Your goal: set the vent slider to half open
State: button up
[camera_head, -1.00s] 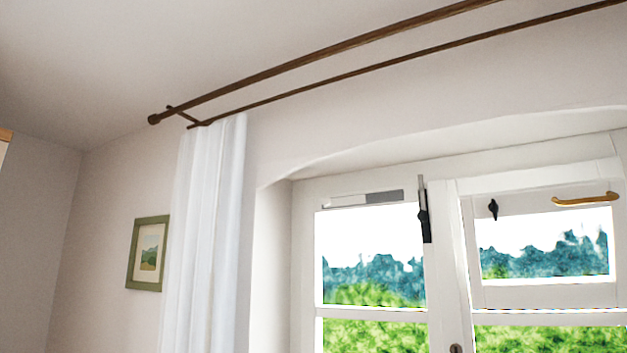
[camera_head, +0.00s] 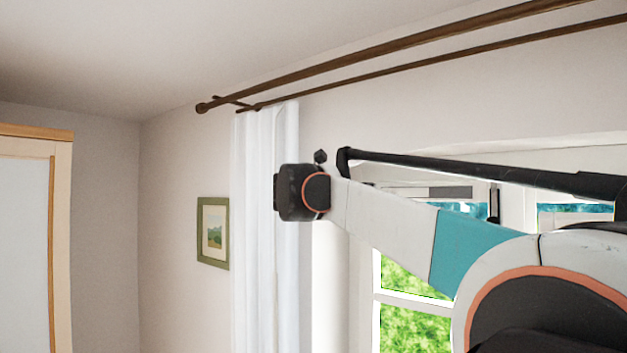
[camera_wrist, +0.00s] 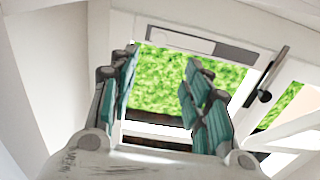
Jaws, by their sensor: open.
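The vent slider (camera_wrist: 190,42) is a slim strip on the top rail of the left window sash. Its left part is pale and its right part is grey. It also shows in the head view (camera_head: 450,192), partly hidden behind my arm. My gripper (camera_wrist: 160,62) is open and empty in the wrist view, its teal-padded fingers spread apart below the strip in the picture. The fingers appear apart from the strip; the depth between them cannot be told. In the head view my arm reaches across the window, and my fingers cannot be made out.
A dark window handle (camera_wrist: 270,75) stands just right of the vent strip. A white curtain (camera_head: 265,230) hangs left of the window from brown rods (camera_head: 350,62). A framed picture (camera_head: 213,233) hangs on the wall. A wooden wardrobe (camera_head: 62,240) stands at far left.

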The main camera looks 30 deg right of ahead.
jog(key=p+x, duration=0.3)
jog(key=x, duration=1)
jog(key=shift+w+d, duration=0.15)
jog(key=shift+d, duration=0.2)
jog(key=shift+r, duration=0.15)
grip_shut()
